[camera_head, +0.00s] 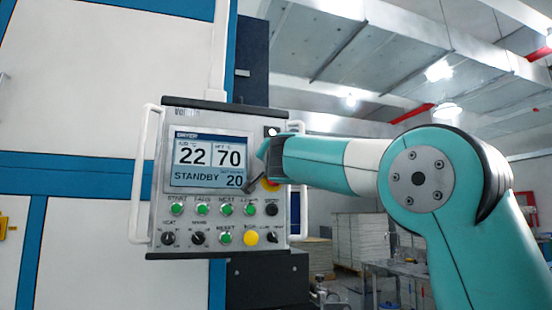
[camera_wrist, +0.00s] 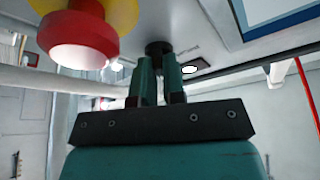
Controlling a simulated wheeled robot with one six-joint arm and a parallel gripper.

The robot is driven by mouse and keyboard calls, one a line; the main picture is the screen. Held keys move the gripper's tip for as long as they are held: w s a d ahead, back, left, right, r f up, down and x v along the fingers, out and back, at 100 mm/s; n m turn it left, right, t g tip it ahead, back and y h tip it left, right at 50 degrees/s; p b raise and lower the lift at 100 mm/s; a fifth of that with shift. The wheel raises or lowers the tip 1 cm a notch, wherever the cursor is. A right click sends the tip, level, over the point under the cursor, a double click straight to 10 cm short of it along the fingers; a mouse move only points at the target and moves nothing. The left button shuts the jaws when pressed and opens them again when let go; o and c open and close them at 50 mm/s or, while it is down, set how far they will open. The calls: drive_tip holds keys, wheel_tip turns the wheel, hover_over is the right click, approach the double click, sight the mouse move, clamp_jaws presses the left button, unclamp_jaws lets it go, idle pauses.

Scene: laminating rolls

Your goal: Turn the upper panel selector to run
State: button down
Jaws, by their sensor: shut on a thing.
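The control panel (camera_head: 157,220) is a grey box with a screen (camera_head: 208,160) reading 22, 70 and STANDBY 20. My gripper (camera_head: 264,155) is at the panel's upper right, beside the screen. In the wrist view my gripper (camera_wrist: 159,70) is shut on the upper selector (camera_wrist: 158,47), a small dark knob on the panel face. The fingers stand on either side of it. In the head view the gripper hides this selector, and its pointer direction cannot be read in either view.
A red mushroom button (camera_wrist: 78,40) on a yellow base sits close beside the fingers. A white round part (camera_head: 271,131) is above the gripper. Green buttons (camera_head: 202,209) and dark lower selectors (camera_head: 168,238) line the panel's bottom. White handles (camera_head: 142,190) flank it.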

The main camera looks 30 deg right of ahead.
drive_tip(key=shift+r, duration=0.1)
idle(0.3)
drive_tip(key=c, duration=1.2)
unclamp_jaws()
drive_tip(key=b+v, duration=0.8)
drive_tip(key=v, duration=0.9)
drive_tip(key=shift+f, duration=0.2)
drive_tip(key=shift+s, duration=0.15)
drive_tip(key=shift+a, duration=0.1)
